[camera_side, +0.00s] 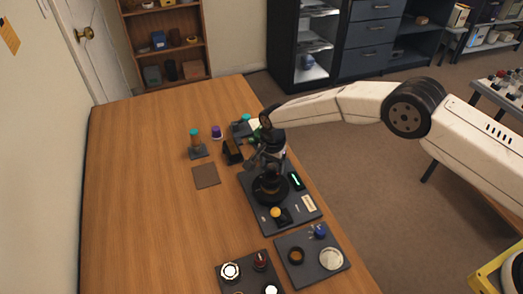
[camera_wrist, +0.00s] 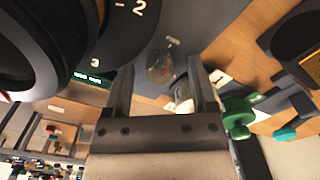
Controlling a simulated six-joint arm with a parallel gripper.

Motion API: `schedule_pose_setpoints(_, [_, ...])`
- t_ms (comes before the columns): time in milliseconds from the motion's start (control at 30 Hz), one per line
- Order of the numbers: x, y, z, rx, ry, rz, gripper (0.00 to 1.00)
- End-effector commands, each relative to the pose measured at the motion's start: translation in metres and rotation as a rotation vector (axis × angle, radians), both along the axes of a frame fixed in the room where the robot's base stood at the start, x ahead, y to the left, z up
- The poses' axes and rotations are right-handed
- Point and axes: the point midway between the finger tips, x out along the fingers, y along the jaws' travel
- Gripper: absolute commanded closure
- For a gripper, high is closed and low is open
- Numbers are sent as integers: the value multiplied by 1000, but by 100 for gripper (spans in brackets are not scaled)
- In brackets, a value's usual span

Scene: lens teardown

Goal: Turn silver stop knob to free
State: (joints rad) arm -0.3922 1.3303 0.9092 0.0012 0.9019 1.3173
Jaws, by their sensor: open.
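The silver stop knob (camera_wrist: 160,68) is a small round silvery piece with a reddish mark, in the upper middle of the wrist view. My gripper (camera_wrist: 158,62) is open, and in that view the knob appears between its two fingers. I cannot tell whether either finger touches it. A black dial (camera_wrist: 115,25) with white numbers 2 and 3 is left of the knob. In the side view my gripper (camera_side: 263,160) is above the back of the dark board (camera_side: 255,203), by the black round lens (camera_side: 270,188). The knob cannot be made out there.
A green knob (camera_wrist: 237,117) is right of my fingers in the wrist view. Trays with small parts, one grey (camera_side: 325,275), lie in front. The table's left side (camera_side: 140,200) is clear.

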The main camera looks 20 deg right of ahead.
Motion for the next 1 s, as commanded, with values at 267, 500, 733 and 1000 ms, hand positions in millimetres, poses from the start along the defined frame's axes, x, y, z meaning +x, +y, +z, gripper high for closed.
schedule_pose_setpoints(267, [1,0,26,2,-2,-73,27])
schedule_pose_setpoints(500, [0,0,59,0,-1,-72,27])
schedule_pose_setpoints(733, [-1,-2,77,-16,-28,-10,27])
schedule_pose_setpoints(1000, [-4,-7,75,-63,-125,207,27])
